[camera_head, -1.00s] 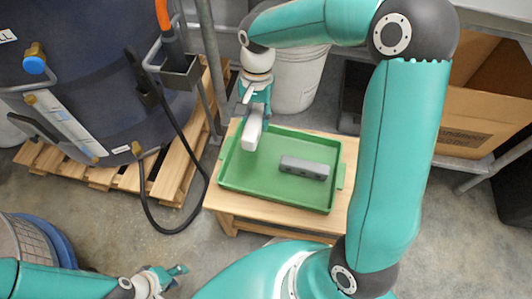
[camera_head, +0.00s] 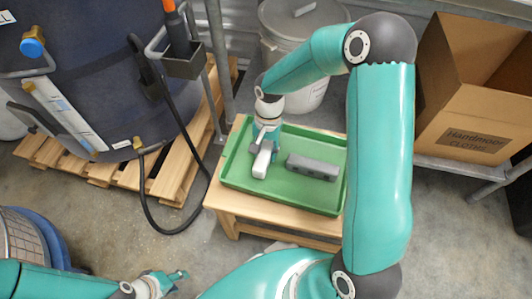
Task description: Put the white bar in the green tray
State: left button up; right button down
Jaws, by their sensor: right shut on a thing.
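The green tray (camera_head: 285,195) sits on a low wooden table. The white bar (camera_head: 262,163) is in my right gripper (camera_head: 265,146), low over the left part of the tray. My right gripper is shut on the bar's far end. I cannot tell whether the bar touches the tray floor. A grey block (camera_head: 313,167) lies in the tray, right of the bar and apart from it. My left gripper (camera_head: 180,275) is at the bottom left, off the table and empty, with its fingers apart.
The wooden table (camera_head: 240,211) stands on a concrete floor. A lidded white bin (camera_head: 300,92) is behind it, and a wooden pallet (camera_head: 180,170) with a dark tank (camera_head: 75,75) is at the left. A cardboard box (camera_head: 475,90) sits on a shelf at the right.

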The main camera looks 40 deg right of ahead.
aim_at(268, 144)
jog(key=shift+f, duration=0.45)
jog(key=shift+f, duration=0.2)
jog(key=c, duration=0.7)
grip_release()
jog(key=shift+r, duration=0.1)
jog(key=shift+r, duration=0.1)
jog(key=r+p, duration=0.1)
jog(key=r, duration=0.3)
jog(key=d+r+p, duration=0.1)
jog(key=r+p, duration=0.1)
jog(key=r, duration=0.2)
jog(key=w+r+p, duration=0.1)
jog(key=r, duration=0.3)
jog(key=shift+d, duration=0.2)
jog(key=shift+f, duration=0.1)
